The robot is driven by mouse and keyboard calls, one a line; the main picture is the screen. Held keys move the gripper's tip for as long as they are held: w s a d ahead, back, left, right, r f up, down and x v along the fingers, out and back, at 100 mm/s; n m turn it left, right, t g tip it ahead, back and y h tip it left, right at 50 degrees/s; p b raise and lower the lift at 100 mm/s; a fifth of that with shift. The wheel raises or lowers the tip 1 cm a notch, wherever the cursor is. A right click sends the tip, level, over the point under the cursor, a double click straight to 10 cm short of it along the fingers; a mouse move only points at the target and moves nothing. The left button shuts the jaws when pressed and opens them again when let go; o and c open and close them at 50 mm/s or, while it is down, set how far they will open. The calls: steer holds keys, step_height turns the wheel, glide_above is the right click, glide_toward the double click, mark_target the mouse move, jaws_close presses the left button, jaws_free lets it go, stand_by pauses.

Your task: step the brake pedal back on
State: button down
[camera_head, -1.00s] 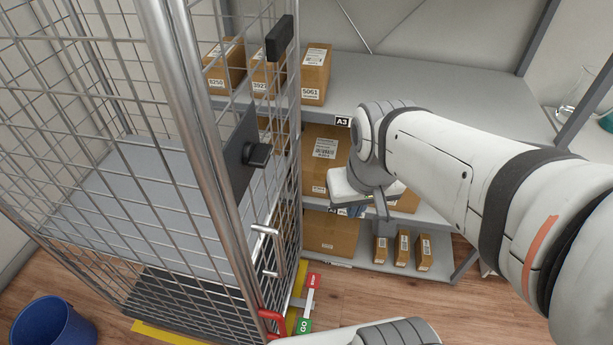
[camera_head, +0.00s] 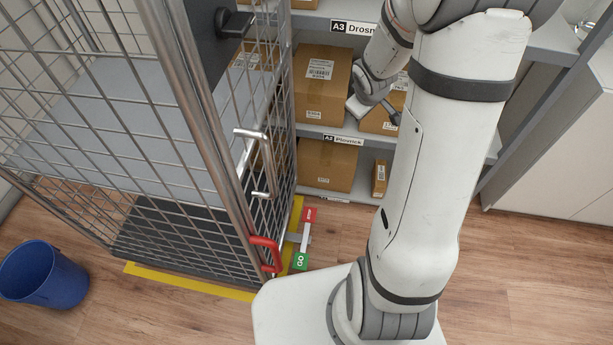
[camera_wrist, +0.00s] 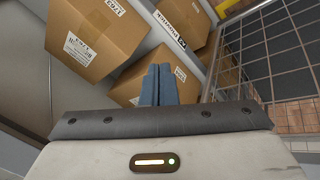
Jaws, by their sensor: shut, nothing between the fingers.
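The brake pedal is a small rocker beside the roll cage's (camera_head: 262,225) lower right corner, near the floor. It has a red STOP end (camera_head: 310,215) towards the shelf and a green GO end (camera_head: 300,261) nearer me. I cannot tell clearly which end sits lower. My gripper's blue fingers (camera_wrist: 156,85) are shut together and empty in the wrist view, in front of shelved cartons. In the head view my wrist is by the shelf, well above and right of the pedal. The fingertips are not clear there.
Cartons (camera_head: 322,85) fill the shelf behind, with a grey shelf edge (camera_head: 345,134) near my wrist. A red bar (camera_head: 268,252) sticks out low on the cage beside the pedal. A blue bin (camera_head: 44,275) stands left. Wooden floor (camera_head: 540,270) is free at right.

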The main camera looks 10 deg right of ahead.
mark_target(308, 219)
steer(key=w+f+n+y+b, duration=0.2)
steer(key=f+n+b, duration=0.15)
steer(key=f, duration=1.05)
steer(key=w+f+n+y+b, duration=0.2)
steer(key=f+b, duration=0.3)
steer(key=f, duration=1)
steer(key=s+a+f+n+y+b, duration=0.1)
steer(key=s+f+y+b, duration=0.1)
steer(key=f, duration=0.4)
steer(key=s+a+f+n+y+b, duration=0.1)
steer(key=s+a+f+y+b, duration=0.1)
steer(key=f, duration=0.5)
steer(key=s+a+f+n+y+b, duration=0.1)
steer(key=s+a+f+y+b, duration=0.1)
steer(key=f, duration=0.5)
steer(key=shift+s+a+f, duration=0.2)
steer(key=shift+s+a, duration=0.05)
steer(key=shift+s, duration=0.15)
